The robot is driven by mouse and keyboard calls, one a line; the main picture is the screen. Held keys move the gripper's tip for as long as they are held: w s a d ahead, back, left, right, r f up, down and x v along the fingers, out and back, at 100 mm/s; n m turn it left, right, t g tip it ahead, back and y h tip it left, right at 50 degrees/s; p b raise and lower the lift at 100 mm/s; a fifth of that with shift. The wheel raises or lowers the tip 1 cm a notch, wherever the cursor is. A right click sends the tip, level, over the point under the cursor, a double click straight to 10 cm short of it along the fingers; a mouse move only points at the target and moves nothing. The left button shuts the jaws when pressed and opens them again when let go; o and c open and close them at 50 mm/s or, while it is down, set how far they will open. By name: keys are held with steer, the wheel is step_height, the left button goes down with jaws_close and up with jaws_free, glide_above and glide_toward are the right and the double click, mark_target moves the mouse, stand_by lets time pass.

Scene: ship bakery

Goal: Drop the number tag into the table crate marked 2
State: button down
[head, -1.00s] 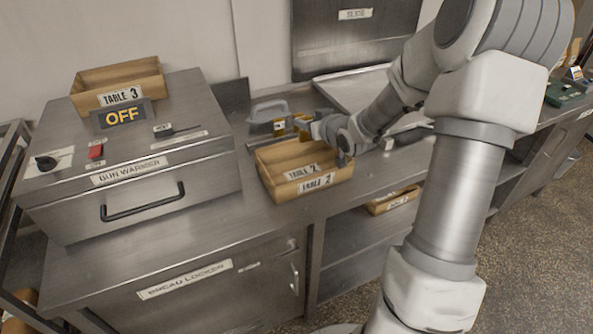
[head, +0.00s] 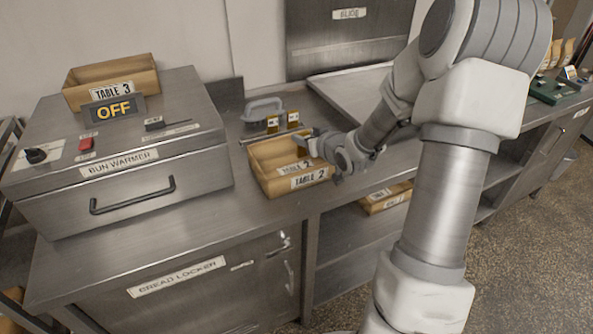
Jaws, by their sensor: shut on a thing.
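The crate marked Table 2 (head: 309,180) is a light wooden open box on the steel counter, with one label on its front and another just above. My gripper (head: 308,143) is over the right rear part of this crate, pointing left. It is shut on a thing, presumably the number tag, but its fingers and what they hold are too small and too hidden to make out.
A grey handled tool (head: 263,107) lies behind the tags. The bun warmer (head: 120,175), reading OFF, stands left with the Table 3 crate (head: 112,78) on top. A steel tray (head: 352,88) lies at the back right. Another labelled crate (head: 384,199) sits on the shelf below.

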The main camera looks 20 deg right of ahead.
steer(key=shift+f, duration=0.45)
steer(key=shift+c, duration=1.5)
jaws_free()
steer(key=shift+s, duration=0.1)
steer(key=b+v, duration=0.2)
steer(key=v, duration=1.5)
steer(key=shift+r, duration=0.15)
